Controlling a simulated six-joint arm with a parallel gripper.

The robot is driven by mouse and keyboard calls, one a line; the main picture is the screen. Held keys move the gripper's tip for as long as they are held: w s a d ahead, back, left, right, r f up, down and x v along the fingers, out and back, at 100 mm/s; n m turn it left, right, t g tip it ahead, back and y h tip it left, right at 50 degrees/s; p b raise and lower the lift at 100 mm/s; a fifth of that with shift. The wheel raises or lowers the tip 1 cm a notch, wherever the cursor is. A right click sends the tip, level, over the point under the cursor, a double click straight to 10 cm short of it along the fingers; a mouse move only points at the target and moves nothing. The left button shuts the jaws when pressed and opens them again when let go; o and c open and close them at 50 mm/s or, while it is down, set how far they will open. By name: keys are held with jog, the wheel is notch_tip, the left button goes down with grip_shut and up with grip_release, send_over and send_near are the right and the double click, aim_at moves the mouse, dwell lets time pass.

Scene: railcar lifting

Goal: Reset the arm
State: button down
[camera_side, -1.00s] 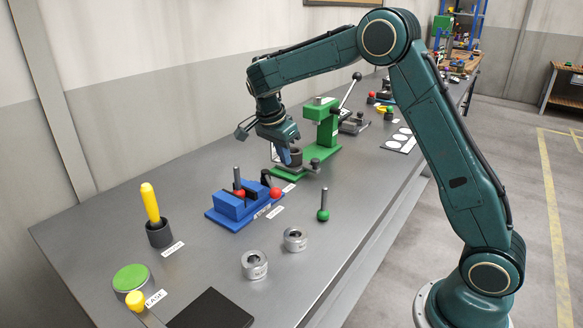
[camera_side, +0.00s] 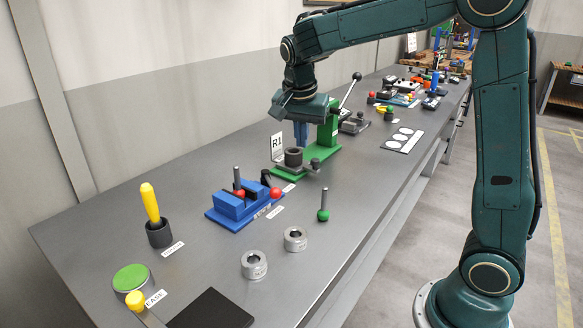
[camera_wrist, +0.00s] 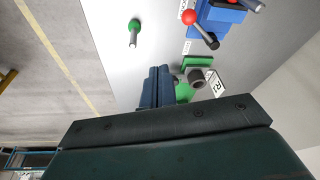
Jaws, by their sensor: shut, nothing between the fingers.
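My gripper (camera_side: 300,136) hangs pointing down above the green press (camera_side: 322,150) in the side view. Its blue fingers are together with nothing between them. They are a little above and behind a dark grey cylinder (camera_side: 293,157) on the press base, apart from it. In the wrist view, the closed fingers (camera_wrist: 157,84) show at the middle, with the cylinder (camera_wrist: 196,77) and a white R1 sign (camera_wrist: 216,84) to their right.
A blue vise (camera_side: 238,204) with red-knobbed handles stands in front of the press. A green-knobbed pin (camera_side: 323,201), two metal rings (camera_side: 254,264) and a yellow-handled tool in a dark cup (camera_side: 158,232) stand nearby. Open grey bench lies between them.

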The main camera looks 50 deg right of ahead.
jog(key=s+a+r+n+t+y, duration=0.1)
jog(key=s+a+n+t, duration=0.1)
jog(key=s+a+n, duration=0.2)
jog(key=s+a+n+t+y, duration=0.2)
jog(key=s+a+n, duration=0.2)
jog(key=s+n, duration=0.6)
jog(key=s, duration=0.9)
jog(key=shift+s+a+r, duration=0.2)
jog(key=shift+s+r, duration=0.1)
jog(key=shift+r, duration=0.05)
